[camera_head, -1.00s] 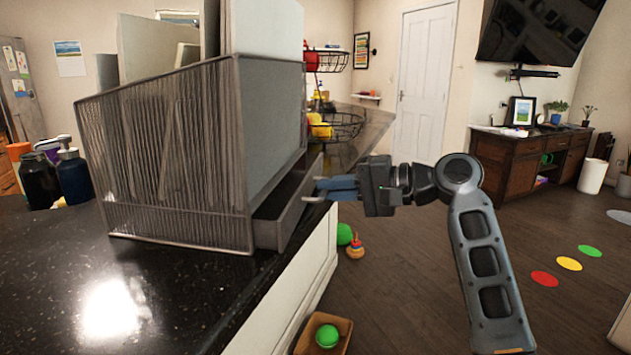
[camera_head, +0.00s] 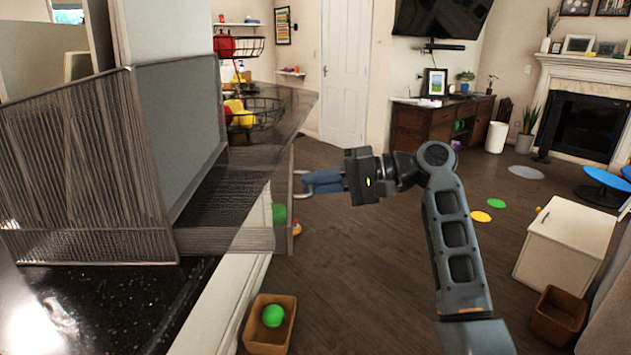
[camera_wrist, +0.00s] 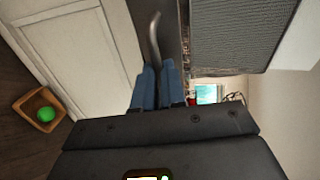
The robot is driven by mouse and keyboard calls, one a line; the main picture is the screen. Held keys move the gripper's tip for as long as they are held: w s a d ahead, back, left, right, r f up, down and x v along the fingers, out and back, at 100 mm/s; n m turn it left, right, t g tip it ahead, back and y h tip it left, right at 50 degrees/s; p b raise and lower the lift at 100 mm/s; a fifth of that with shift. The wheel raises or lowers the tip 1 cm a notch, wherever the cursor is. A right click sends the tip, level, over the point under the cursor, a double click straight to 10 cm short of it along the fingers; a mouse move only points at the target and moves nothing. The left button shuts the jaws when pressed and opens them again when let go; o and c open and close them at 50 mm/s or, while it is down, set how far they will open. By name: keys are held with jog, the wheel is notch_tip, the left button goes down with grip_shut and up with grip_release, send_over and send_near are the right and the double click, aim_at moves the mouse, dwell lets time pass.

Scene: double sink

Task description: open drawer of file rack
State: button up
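The drawer's front carries a metal handle (camera_wrist: 155,40), which the wrist view shows in front of the fingertips. My gripper (camera_head: 308,184) is at the drawer front, with its blue fingers close together on the handle. The part of the handle between the fingers is hidden.
A two-tier wire basket (camera_head: 255,112) with fruit stands farther back on the counter. A brown box (camera_head: 270,338) with a green ball (camera_head: 273,316) is on the floor below the counter. A white cabinet (camera_head: 563,250) stands at the right. The floor between is mostly open.

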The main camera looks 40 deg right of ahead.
jog(key=o, duration=0.5)
jog(key=shift+b+v, duration=0.5)
jog(key=shift+v, duration=3.4)
jog(key=shift+f, duration=0.1)
